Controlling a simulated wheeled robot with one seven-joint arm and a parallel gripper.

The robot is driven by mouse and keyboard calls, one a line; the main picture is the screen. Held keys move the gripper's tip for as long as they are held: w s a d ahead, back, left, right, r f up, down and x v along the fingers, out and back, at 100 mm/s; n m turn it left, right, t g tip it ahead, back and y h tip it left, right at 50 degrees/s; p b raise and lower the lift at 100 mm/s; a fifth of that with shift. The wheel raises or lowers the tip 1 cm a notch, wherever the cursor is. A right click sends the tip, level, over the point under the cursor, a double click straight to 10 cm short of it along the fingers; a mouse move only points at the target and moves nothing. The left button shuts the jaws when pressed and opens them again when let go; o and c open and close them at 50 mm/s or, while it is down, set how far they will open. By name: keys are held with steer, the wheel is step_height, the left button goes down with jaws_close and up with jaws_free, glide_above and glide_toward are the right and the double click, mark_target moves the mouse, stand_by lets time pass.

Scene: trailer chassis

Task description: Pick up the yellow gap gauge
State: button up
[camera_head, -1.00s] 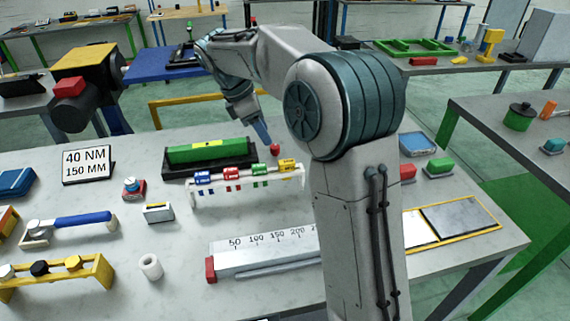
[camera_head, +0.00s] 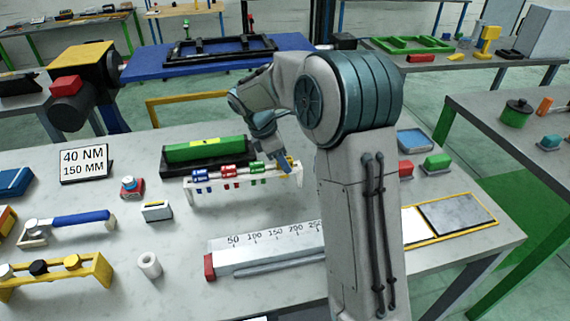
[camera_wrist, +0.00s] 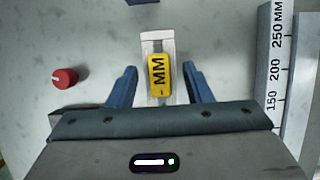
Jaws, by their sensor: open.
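The yellow gap gauge (camera_wrist: 158,75) shows in the wrist view with "MM" printed on it, at the end of a white rack (camera_wrist: 158,38). My gripper (camera_wrist: 160,75) is open, with one blue finger on each side of the gauge and a gap on both sides. In the head view my gripper (camera_head: 284,162) is over the right end of the white rack (camera_head: 230,190) and mostly hides the yellow gauge (camera_head: 292,167). Blue, red and green gauges (camera_head: 228,172) hang along the same rack to the left.
A black tray with a green block (camera_head: 205,150) stands just behind the rack. A long ruler (camera_head: 265,243) lies in front of it. A red knob (camera_wrist: 64,78) stands to the left in the wrist view.

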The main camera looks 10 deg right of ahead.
jaws_close()
